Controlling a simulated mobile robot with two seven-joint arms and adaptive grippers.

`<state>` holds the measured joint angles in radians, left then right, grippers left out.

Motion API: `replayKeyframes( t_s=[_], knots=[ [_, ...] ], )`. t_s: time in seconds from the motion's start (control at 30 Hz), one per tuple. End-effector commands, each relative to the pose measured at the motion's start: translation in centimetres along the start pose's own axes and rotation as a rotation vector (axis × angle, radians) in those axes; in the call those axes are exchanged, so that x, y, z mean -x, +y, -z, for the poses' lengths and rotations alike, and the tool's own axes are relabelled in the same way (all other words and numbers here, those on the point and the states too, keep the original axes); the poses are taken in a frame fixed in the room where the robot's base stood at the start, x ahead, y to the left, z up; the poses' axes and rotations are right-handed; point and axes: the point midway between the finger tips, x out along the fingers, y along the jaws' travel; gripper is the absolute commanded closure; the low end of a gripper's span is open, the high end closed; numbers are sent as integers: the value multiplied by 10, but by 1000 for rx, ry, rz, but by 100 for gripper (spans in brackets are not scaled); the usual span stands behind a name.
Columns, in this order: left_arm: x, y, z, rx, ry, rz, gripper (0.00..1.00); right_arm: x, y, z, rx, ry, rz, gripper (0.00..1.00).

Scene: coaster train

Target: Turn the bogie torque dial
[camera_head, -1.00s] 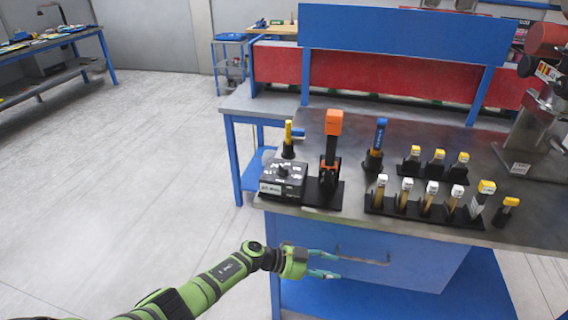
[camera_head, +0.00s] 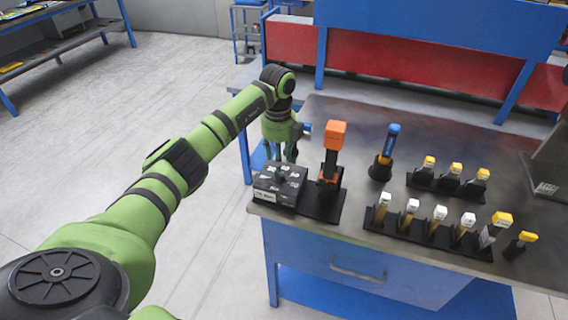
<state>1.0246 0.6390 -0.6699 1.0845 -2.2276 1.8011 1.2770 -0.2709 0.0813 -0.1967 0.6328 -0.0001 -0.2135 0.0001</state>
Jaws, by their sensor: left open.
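The torque dial box (camera_head: 272,192) is a small dark box with white marks and a label on its front. It stands at the left front corner of the workbench top. A dark round knob (camera_head: 281,172) sits on its top face. My left gripper (camera_head: 280,154) points down just behind and above the box, close to the knob. Its fingers are open and look empty. Whether they touch the knob or the box cannot be told. My right gripper is not in view.
An orange-headed tool (camera_head: 336,136) stands in a black holder right beside the box. A blue-handled tool (camera_head: 391,140) stands farther right. Racks (camera_head: 390,226) of yellow- and white-topped tools fill the right side. The bench (camera_head: 330,112) is bare toward the back.

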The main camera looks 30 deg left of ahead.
Motion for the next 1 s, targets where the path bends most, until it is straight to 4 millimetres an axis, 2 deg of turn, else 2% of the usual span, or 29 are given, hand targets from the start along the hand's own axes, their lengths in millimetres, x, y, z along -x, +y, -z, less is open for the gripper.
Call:
replayKeyframes(
  t_s=[0.03, 0.1, 0.2, 0.27, 0.37, 0.6, 0.7, 0.73, 0.77, 0.8, 0.83, 1.0],
  knots=[
    [-6, 1, 1, 1, 4, -4, 54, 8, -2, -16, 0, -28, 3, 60],
    [-17, 0, 2, 0, 6, -3, 54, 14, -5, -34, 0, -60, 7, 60],
    [-33, 1, 2, -1, 6, -3, 54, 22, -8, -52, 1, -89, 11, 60],
    [-41, 0, 2, 0, 6, -1, 54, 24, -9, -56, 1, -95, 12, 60],
    [-51, 0, 2, -2, 5, 0, 54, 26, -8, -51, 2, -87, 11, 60],
    [-58, 0, 1, -2, 3, 2, 54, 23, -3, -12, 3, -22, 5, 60],
    [-58, 0, 1, -2, 3, 2, 54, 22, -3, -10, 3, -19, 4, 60],
    [-58, 0, 1, -2, 3, 2, 62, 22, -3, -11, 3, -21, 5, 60],
    [-58, 0, 1, -2, 3, 2, 74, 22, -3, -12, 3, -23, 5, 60],
    [-58, 0, 1, -2, 3, 2, 90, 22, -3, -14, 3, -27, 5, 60],
    [-58, -1, 1, -2, 3, 2, 100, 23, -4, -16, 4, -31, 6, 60],
    [-58, -1, 1, -2, 3, 2, 100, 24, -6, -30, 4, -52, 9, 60]
  ],
)
